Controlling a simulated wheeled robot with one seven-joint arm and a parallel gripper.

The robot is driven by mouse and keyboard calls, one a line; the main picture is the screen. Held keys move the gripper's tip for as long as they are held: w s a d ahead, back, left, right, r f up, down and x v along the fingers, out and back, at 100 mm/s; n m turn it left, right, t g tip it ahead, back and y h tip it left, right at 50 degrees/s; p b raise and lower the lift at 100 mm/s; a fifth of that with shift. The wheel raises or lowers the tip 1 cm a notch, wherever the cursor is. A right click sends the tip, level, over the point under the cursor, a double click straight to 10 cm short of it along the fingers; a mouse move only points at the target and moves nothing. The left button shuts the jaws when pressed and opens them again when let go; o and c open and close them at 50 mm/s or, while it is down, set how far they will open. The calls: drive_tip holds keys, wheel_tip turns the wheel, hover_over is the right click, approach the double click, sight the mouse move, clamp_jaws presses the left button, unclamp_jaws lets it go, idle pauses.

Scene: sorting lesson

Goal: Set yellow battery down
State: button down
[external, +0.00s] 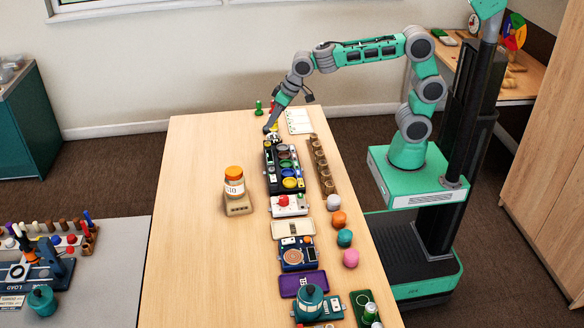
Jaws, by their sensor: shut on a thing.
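My gripper (271,128) is at the far end of the wooden table, low over the top end of a black tray (267,181). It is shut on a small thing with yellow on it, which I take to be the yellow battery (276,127). The battery is tiny here and partly hidden by the fingers. I cannot tell whether it touches the surface below. The tray holds several round coloured pieces.
A green pawn-like piece (259,108) stands just left of my gripper. A white sheet (298,121) and a brown rack (322,166) lie to the right. The table's left side is mostly clear.

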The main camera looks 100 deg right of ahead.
drive_tip(key=shift+n, duration=0.5)
drive_tip(key=w+d+f, duration=0.1)
drive_tip(key=w+f, duration=0.2)
drive_tip(key=w, duration=0.1)
drive_tip(key=w+d+f, duration=0.2)
drive_tip(key=w+f, duration=0.2)
drive_tip(key=w, duration=0.1)
drive_tip(key=w+d+f, duration=0.1)
drive_tip(key=w+f, duration=0.3)
drive_tip(key=shift+w+d+f+p, duration=0.15)
drive_tip(key=shift+p, duration=0.2)
drive_tip(key=shift+f, duration=1.4)
drive_tip(key=shift+f, duration=0.2)
drive_tip(key=c, duration=1.1)
unclamp_jaws()
